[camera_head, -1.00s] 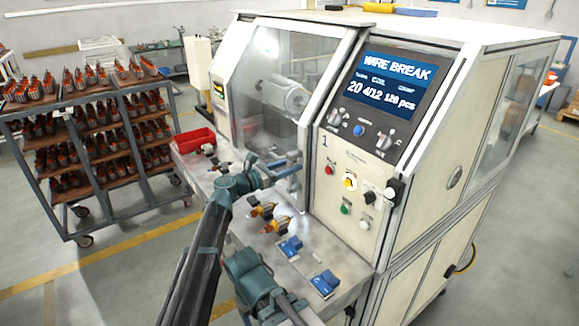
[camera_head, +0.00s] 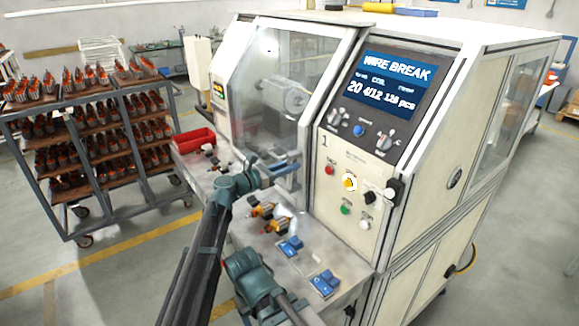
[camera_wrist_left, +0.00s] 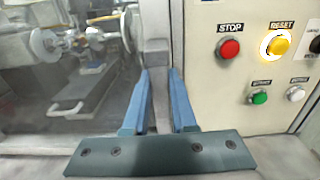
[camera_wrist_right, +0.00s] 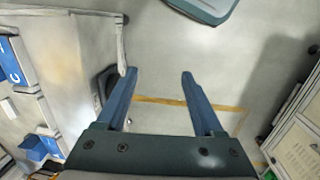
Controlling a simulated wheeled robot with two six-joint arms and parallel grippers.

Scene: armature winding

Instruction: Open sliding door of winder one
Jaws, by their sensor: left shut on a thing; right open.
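My left gripper (camera_head: 292,165) is at the door's lower right. In the left wrist view my left gripper (camera_wrist_left: 160,95) is shut on the grey upright door handle (camera_wrist_left: 156,80), one blue finger on each side. My right gripper (camera_wrist_right: 155,80) is open and empty, over the floor beside the machine's front; its fingers are out of the head view.
The control panel has a red STOP button (camera_wrist_left: 229,48) and a lit yellow RESET button (camera_wrist_left: 278,43). Armatures (camera_head: 265,210), blue blocks (camera_head: 290,247) and a red bin (camera_head: 194,141) sit on the machine's ledge. A loaded rack cart (camera_head: 90,150) stands left.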

